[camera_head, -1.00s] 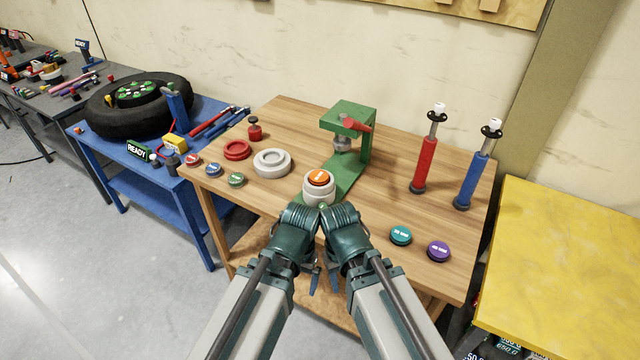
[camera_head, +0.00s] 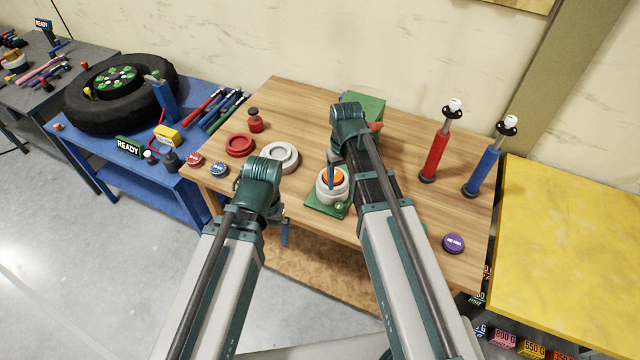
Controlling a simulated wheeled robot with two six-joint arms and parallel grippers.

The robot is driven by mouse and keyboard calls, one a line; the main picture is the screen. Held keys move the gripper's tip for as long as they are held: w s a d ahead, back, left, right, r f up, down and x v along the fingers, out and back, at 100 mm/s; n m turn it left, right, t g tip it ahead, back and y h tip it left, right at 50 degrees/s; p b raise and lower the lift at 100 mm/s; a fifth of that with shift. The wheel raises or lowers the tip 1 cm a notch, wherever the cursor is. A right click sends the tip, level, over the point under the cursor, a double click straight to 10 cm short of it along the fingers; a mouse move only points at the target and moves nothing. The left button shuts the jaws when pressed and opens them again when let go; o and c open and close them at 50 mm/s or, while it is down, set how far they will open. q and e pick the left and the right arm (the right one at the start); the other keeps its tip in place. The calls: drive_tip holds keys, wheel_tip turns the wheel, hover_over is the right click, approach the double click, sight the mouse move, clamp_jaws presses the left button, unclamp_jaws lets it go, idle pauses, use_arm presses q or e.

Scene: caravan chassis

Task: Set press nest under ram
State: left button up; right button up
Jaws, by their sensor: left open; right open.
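The press nest (camera_head: 332,195), a pale grey round cup with an orange disc on top, stands upright on the front part of the green press base (camera_head: 317,203). The green press (camera_head: 372,104) stands behind it. My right arm covers most of the press, and the ram is hidden. My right gripper (camera_head: 332,175) is open, pointing down at the back of the nest, one blue finger showing in front of the orange disc. I cannot tell whether it touches. My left gripper (camera_head: 284,235) is open and empty at the table's front edge, left of the nest.
A grey ring (camera_head: 281,156), a red ring (camera_head: 240,144) and a red knobbed piece (camera_head: 255,121) lie left on the table. A purple disc (camera_head: 453,243) lies right. A red pump (camera_head: 437,145) and a blue pump (camera_head: 484,170) stand at the right.

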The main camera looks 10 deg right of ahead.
sight(339, 205)
drive_tip(key=shift+w+d+r, duration=0.15)
drive_tip(key=shift+w+r, duration=0.15)
drive_tip(key=shift+w, duration=0.4)
wheel_tip(339, 205, down, 14)
drive_tip(key=b, duration=1.3)
drive_tip(key=shift+b, duration=0.4)
drive_tip(key=shift+r, duration=0.1)
clamp_jaws()
